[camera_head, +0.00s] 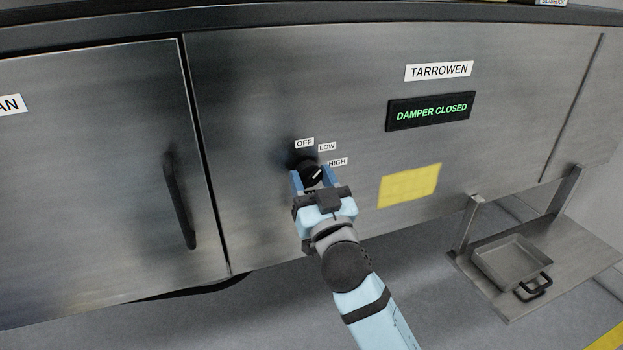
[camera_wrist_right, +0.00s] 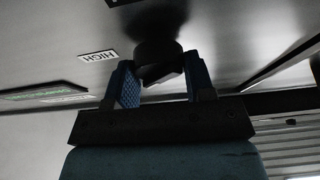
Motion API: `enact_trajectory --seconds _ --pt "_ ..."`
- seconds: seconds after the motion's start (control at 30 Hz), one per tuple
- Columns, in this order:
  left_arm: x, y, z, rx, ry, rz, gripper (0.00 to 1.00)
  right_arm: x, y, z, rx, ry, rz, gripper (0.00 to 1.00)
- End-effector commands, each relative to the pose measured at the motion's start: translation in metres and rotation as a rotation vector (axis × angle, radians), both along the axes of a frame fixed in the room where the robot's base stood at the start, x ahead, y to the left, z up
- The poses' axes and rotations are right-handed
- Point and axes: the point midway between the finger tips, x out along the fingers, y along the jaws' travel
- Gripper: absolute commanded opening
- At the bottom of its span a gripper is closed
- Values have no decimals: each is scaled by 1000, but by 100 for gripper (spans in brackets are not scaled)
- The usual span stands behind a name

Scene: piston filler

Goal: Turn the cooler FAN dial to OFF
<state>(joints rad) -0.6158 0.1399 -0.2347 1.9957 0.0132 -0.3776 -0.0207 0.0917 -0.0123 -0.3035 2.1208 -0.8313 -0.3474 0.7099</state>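The FAN dial (camera_head: 311,173) is a round black knob on the steel front panel. Its white pointer line slants up and right, toward the HIGH label (camera_head: 338,162). The OFF label (camera_head: 304,143) is above the dial and the LOW label (camera_head: 327,147) is between them. My right gripper (camera_head: 313,179) is at the dial, with one blue finger on each side. In the right wrist view the dial (camera_wrist_right: 158,62) sits between the open fingers (camera_wrist_right: 162,82); the inner left pad shows, and I cannot tell whether either finger touches. My left gripper is not in view.
A display (camera_head: 430,111) reads DAMPER CLOSED below a TARROWEN plate (camera_head: 439,71). A yellow note (camera_head: 409,186) is right of the dial. A door with a black handle (camera_head: 179,200) is at left. A low shelf (camera_head: 497,298) at right holds a metal pan (camera_head: 512,262).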

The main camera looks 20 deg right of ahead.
Motion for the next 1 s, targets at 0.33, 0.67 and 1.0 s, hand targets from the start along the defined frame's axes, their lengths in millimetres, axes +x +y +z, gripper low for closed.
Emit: enact_trajectory --seconds 0.33,0.67,1.0 --pt "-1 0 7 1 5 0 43 0 0 2 -69 -1 0 26" --pt "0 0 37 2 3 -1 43 0 -1 6 -314 -11 0 26" --pt "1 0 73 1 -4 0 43 1 -2 6 -590 -20 -1 26"
